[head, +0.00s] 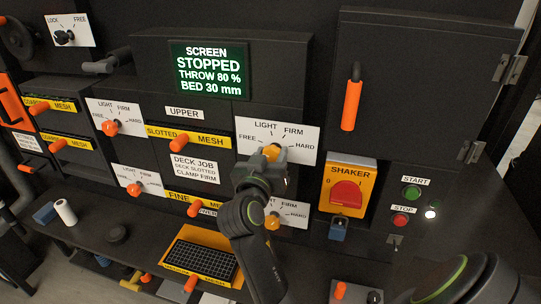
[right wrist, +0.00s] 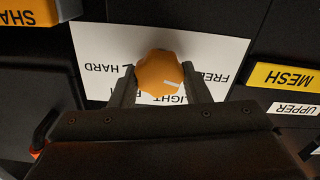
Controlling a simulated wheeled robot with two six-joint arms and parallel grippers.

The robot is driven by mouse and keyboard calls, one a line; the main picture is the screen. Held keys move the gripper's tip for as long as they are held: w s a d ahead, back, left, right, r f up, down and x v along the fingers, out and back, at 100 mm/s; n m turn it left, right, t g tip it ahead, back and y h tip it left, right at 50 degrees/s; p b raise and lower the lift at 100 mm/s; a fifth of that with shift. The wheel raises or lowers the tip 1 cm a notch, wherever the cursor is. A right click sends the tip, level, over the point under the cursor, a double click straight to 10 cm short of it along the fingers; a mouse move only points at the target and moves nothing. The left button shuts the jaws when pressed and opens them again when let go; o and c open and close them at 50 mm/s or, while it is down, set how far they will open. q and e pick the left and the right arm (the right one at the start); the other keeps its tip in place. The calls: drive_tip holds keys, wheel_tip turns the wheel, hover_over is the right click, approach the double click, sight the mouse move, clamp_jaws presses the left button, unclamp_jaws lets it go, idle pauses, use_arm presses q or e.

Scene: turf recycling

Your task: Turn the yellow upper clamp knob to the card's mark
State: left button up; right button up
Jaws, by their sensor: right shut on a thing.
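The yellow upper clamp knob (head: 272,151) sits on a white dial plate (head: 303,150) marked FREE, LIGHT, FIRM and HARD. My right gripper (head: 268,160) is shut on this knob. In the right wrist view, where the dial appears upside down, the knob (right wrist: 158,72) is between the two fingers (right wrist: 160,88). Its white pointer line is on the side toward FREE and LIGHT, away from HARD. The fingers partly hide LIGHT and FIRM there. The job card (head: 194,170) reads DECK JOB, DECK SLOTTED, CLAMP FIRM. My left gripper is not in view.
A lower dial with a yellow knob (head: 272,222) is partly behind my right arm. Orange knobs (head: 110,127) and mesh handles (head: 180,138) stick out to the left. The screen (head: 209,70) reads STOPPED. A red shaker switch (head: 346,195) is to the right.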

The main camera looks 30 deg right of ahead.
drive_tip(key=shift+f+m+b, duration=0.15)
drive_tip(key=shift+m+b, duration=0.25)
drive_tip(key=shift+b, duration=0.3)
drive_tip(key=m+b, duration=0.4)
drive_tip(key=shift+f, duration=0.1)
drive_tip(key=m+b, duration=0.4)
drive_tip(key=m, duration=0.1)
drive_tip(key=shift+s+d+b, duration=0.1)
drive_tip(key=shift+b, duration=0.3)
drive_tip(key=m+b, duration=0.4)
drive_tip(key=m, duration=0.2)
drive_tip(key=shift+m, duration=0.4)
drive_tip(key=m+b, duration=0.2)
drive_tip(key=m, duration=0.1)
drive_tip(key=shift+m, duration=0.3)
drive_tip(key=shift+r+m, duration=0.2)
drive_tip(key=shift+m, duration=0.2)
